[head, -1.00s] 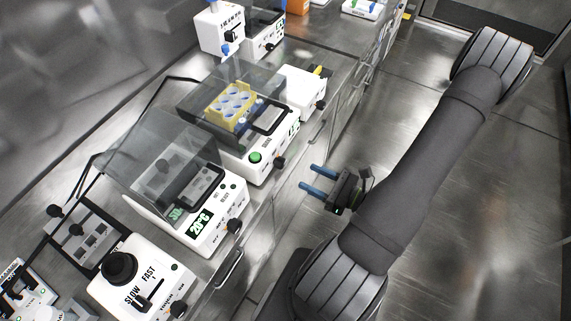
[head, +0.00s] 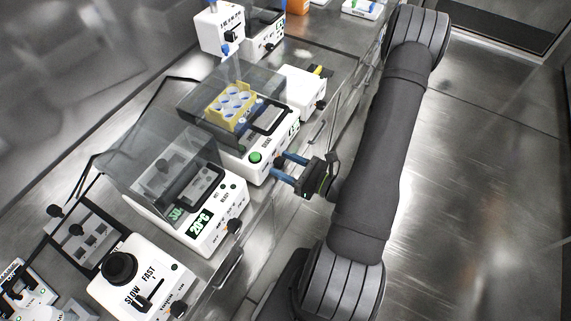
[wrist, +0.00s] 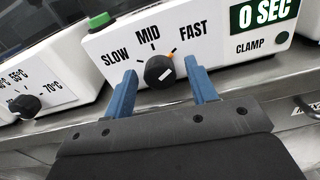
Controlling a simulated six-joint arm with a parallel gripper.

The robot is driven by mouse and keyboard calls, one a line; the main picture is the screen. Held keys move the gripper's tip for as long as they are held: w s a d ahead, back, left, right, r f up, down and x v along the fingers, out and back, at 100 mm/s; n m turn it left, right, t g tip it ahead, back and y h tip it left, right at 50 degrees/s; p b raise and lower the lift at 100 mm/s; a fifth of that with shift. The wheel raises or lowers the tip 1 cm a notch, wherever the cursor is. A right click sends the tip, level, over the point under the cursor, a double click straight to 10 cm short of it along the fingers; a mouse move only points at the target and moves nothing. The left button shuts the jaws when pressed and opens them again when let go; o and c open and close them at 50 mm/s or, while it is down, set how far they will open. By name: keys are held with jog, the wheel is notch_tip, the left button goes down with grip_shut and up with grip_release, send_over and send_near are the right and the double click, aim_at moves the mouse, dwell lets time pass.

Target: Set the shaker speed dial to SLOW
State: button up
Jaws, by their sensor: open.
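The shaker (head: 232,148) is a white unit with a yellow rack under a clear lid in the head view. Its black speed dial (wrist: 159,71) is below the SLOW, MID and FAST labels in the wrist view.
A neighbouring white unit with a temperature dial (wrist: 26,105) stands left of the shaker. The shaker's green button (wrist: 98,20) and 0 SEC display (wrist: 263,13) are above the dial's level. A bench-front handle (wrist: 305,107) is at right. The floor (head: 480,200) is clear.

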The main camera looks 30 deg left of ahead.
jog(key=c, duration=1)
